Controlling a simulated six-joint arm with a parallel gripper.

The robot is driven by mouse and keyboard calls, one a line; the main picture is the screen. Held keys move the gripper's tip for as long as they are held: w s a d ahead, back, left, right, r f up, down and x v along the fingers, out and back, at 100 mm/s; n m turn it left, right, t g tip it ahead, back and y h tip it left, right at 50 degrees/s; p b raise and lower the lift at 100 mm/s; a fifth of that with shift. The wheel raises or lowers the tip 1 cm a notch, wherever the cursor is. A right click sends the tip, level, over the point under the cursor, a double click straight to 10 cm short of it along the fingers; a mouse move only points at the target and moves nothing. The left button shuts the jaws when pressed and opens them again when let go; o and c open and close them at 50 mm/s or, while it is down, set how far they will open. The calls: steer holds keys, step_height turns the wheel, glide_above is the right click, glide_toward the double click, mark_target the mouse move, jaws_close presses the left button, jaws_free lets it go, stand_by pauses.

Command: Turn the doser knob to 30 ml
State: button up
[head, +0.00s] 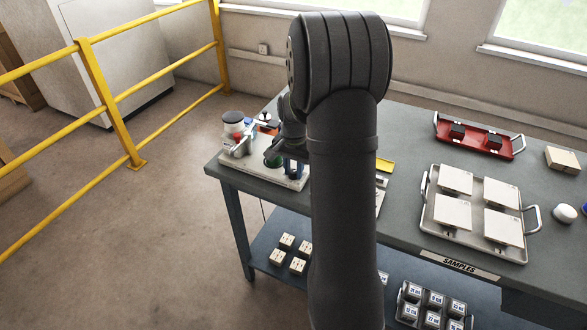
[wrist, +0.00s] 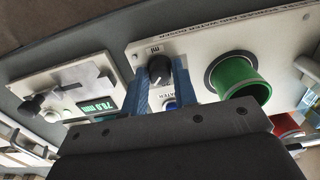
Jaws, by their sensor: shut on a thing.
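The doser knob (wrist: 159,68) is a small black dial with a light pointer mark, set in a pale panel (wrist: 200,40) under an "ml" label in the wrist view. My gripper (wrist: 161,76) has its two blue fingers on either side of the knob, shut on it. The scale around the knob is hidden by the fingers or too small to read. In the head view my gripper (head: 292,166) is low over the bench's left end, and my arm hides the knob.
Close by in the wrist view are a green cylinder (wrist: 238,76), a blue button (wrist: 171,105) and a device with a "78.0 mm" display (wrist: 97,105). On the bench (head: 405,135) stand a tray of tiles (head: 432,228) and a red tray (head: 475,147). A yellow railing (head: 110,105) is at left.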

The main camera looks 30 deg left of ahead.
mark_target(293, 171)
stand_by(0.4)
steer(key=o, duration=1)
step_height(293, 171, up, 18)
steer(key=shift+f, duration=0.25)
step_height(293, 171, down, 18)
steer(key=shift+r, duration=0.25)
stand_by(0.3)
